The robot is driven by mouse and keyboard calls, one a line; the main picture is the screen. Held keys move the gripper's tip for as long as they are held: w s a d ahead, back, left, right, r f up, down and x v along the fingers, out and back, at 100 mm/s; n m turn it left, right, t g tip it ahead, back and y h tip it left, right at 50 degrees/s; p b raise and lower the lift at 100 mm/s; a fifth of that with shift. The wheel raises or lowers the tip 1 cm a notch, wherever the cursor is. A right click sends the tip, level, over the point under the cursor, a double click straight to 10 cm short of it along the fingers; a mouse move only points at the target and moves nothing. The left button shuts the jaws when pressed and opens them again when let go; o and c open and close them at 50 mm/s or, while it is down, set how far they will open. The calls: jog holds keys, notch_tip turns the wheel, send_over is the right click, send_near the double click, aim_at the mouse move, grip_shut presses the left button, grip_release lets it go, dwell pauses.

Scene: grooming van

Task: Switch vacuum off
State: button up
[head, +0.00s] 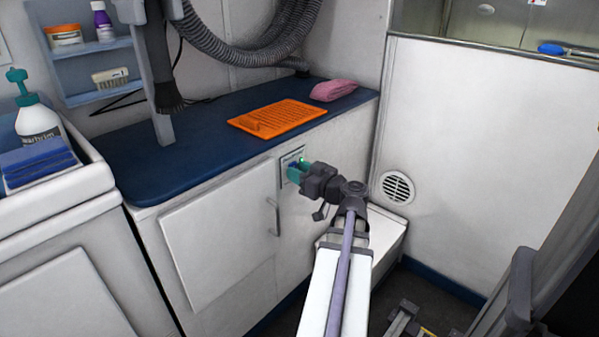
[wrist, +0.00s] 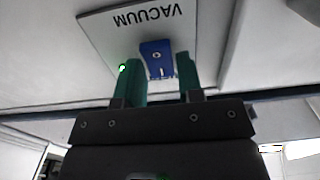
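The vacuum switch panel (wrist: 186,38) is a pale plate marked "VACUUM", upside down in the wrist view. It carries a blue rocker switch (wrist: 157,58) and a lit green light (wrist: 123,68). In the head view the panel (head: 291,156) sits on the white cabinet front, partly hidden by my gripper (head: 297,170). My gripper (wrist: 158,64) is open, with its two teal fingers apart. In the wrist view the fingers appear on either side of the blue switch, close to the panel. I cannot tell whether they touch it.
A cabinet door with a handle (head: 274,217) is left of the panel. Above is a blue countertop (head: 190,150) with an orange mat (head: 277,118) and a pink folded cloth (head: 334,90). A grey hose (head: 240,55) hangs behind. A white wall with a round vent (head: 397,187) stands right.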

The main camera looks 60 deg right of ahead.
jog(key=c, duration=0.5)
jog(key=t+b, duration=0.2)
jog(key=b, duration=0.1)
jog(key=t+b, duration=0.1)
jog(key=b, duration=0.2)
jog(key=shift+f+t, duration=0.4)
jog(key=o, duration=0.9)
jog(key=b+v, duration=0.4)
jog(key=v, duration=0.6)
jog(key=shift+s+f, duration=0.15)
jog(key=shift+s, duration=0.25)
